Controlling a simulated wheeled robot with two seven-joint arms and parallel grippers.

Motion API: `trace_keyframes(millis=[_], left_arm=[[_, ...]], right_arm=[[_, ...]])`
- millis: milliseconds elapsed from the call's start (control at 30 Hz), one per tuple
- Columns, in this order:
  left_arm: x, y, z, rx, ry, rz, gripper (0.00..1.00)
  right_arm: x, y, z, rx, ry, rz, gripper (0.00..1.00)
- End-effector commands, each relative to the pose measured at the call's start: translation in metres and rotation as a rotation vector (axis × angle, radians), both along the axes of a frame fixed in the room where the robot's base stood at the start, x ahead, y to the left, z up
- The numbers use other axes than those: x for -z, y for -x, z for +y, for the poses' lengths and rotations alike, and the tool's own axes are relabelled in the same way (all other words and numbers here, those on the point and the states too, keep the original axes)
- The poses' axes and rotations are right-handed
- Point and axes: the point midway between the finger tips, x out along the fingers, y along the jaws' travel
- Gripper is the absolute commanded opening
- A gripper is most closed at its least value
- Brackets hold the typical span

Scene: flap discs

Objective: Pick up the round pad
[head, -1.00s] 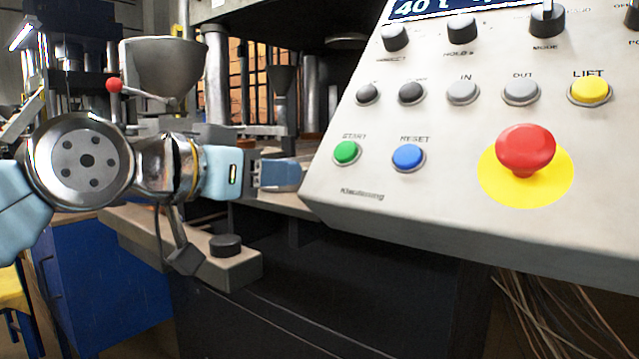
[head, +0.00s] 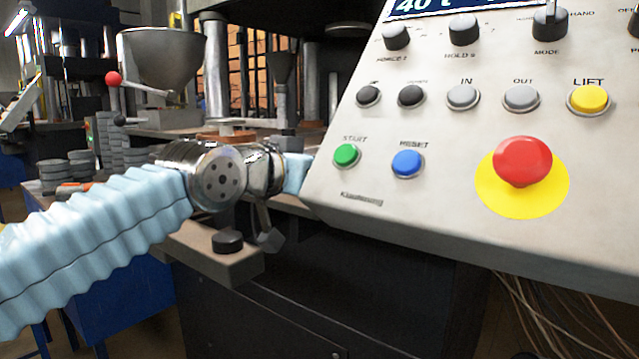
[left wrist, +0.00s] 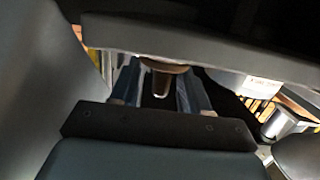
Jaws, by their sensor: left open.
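In the left wrist view a brown round piece (left wrist: 176,68), possibly the round pad, shows under a broad grey slab, with a shiny metal stub below it. My left gripper (left wrist: 160,82) is open, its two blue-grey fingers on either side of the stub; I cannot tell whether they touch anything. In the head view my left wrist reaches in behind the control panel, and the panel hides the fingertips. An orange-brown disc (head: 224,138) lies on the machine table behind my wrist. My right gripper is not in view.
The sloped control panel (head: 420,215) with its red stop button (head: 522,161) fills the right side, close to my left wrist. A metal hopper (head: 160,62) stands behind. Stacks of grey discs (head: 54,172) stand at left. A bracket with a black knob (head: 228,241) lies below the wrist.

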Motion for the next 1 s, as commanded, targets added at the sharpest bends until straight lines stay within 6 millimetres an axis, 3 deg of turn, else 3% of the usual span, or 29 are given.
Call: trace_keyframes(millis=[33,300,667,1000], left_arm=[[0.0,0.0,0.0,0.0,0.0,0.0,0.41],[0.0,0.0,0.0,0.0,-0.001,0.001,0.0],[-0.002,0.0,0.0,0.0,0.0,0.0,0.0],[-0.027,0.002,0.002,-0.001,0.0,0.0,0.0]], right_arm=[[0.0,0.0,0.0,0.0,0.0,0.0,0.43],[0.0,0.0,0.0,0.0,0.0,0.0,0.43],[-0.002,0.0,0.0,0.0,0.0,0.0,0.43],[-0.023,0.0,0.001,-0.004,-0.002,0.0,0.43]])
